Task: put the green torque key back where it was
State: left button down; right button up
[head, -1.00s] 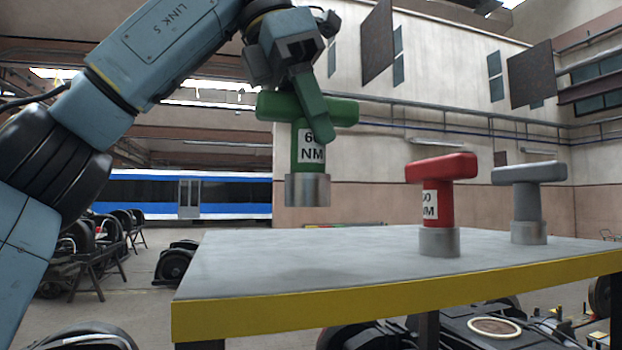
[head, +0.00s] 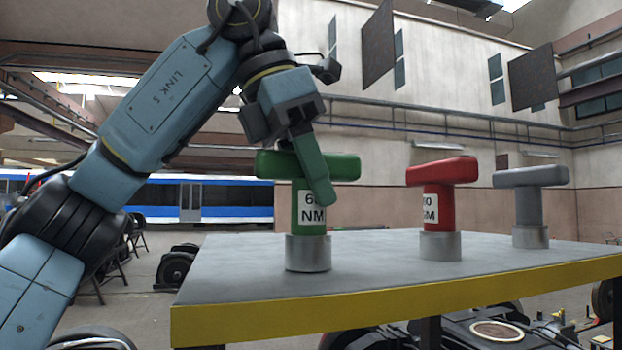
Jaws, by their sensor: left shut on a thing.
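The green torque key (head: 345,166) is upright, with a T-shaped handle, a white label reading "NM" and a grey metal socket at its foot. My left gripper (head: 318,180) is shut on its handle from above, and one green finger hides part of the label. The socket's foot appears to be at the tabletop; I cannot tell for certain whether it touches. The grey table (head: 240,285) has a yellow front edge. My right gripper does not show.
A red torque key (head: 441,190) stands upright on the table to the right of the green one. A grey torque key (head: 529,205) stands farther right. The table's left part is clear. A blue and white tram (head: 235,200) is far behind.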

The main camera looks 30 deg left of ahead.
pick_arm(q)
jog(key=shift+f, duration=0.15)
jog(key=c, duration=0.9)
grip_release()
jog(key=shift+v, duration=5.55)
jog(key=shift+s+a+r, duration=0.1)
jog(key=shift+a+r, duration=0.1)
jog(key=shift+r, duration=0.35)
